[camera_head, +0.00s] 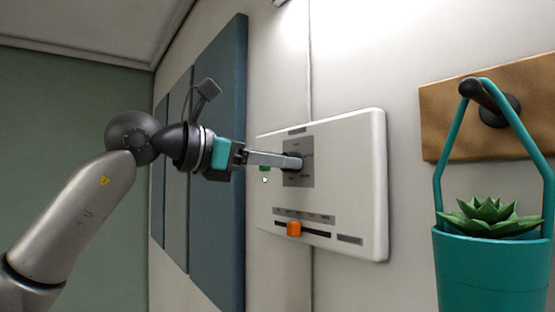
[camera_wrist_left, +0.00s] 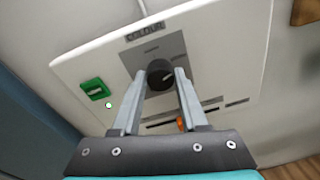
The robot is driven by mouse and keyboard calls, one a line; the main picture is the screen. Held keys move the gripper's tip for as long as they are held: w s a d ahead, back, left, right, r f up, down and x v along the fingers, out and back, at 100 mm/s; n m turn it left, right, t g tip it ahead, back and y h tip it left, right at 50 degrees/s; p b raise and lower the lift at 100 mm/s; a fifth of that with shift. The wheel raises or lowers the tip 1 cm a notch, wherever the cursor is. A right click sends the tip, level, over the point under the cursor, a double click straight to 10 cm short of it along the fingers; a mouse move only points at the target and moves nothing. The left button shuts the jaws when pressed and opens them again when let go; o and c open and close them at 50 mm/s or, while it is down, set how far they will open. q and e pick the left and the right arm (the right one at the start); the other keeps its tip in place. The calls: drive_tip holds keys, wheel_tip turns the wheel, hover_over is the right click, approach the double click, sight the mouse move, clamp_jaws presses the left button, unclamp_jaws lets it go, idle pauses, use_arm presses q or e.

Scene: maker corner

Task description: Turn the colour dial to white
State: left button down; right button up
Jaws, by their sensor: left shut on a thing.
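The colour dial (camera_wrist_left: 160,74) is a round black knob on a grey square plate under a "COLOUR" label, on a white wall panel (camera_head: 345,190). In the head view the dial (camera_head: 296,161) is partly hidden by my gripper. My left gripper (camera_head: 290,160) reaches the panel from the left, its fingers shut on the dial. In the left wrist view the fingertips (camera_wrist_left: 160,76) lie on both sides of the knob. A pale pointer line on the knob points to the right and slightly up. The small position words are too blurred to read. My right gripper is not in view.
An orange slider (camera_head: 294,229) sits in a slot low on the panel. A green switch (camera_wrist_left: 95,88) is at the panel's left. A teal hanging planter (camera_head: 490,265) with a succulent hangs from a black peg on the right. Blue wall panels (camera_head: 218,170) stand at the left.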

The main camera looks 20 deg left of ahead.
use_arm(q)
drive_tip(key=shift+r, duration=0.15)
drive_tip(key=shift+c, duration=2.2)
unclamp_jaws()
drive_tip(key=b+v, duration=0.3)
drive_tip(key=v, duration=1.2)
drive_tip(key=shift+s, duration=0.1)
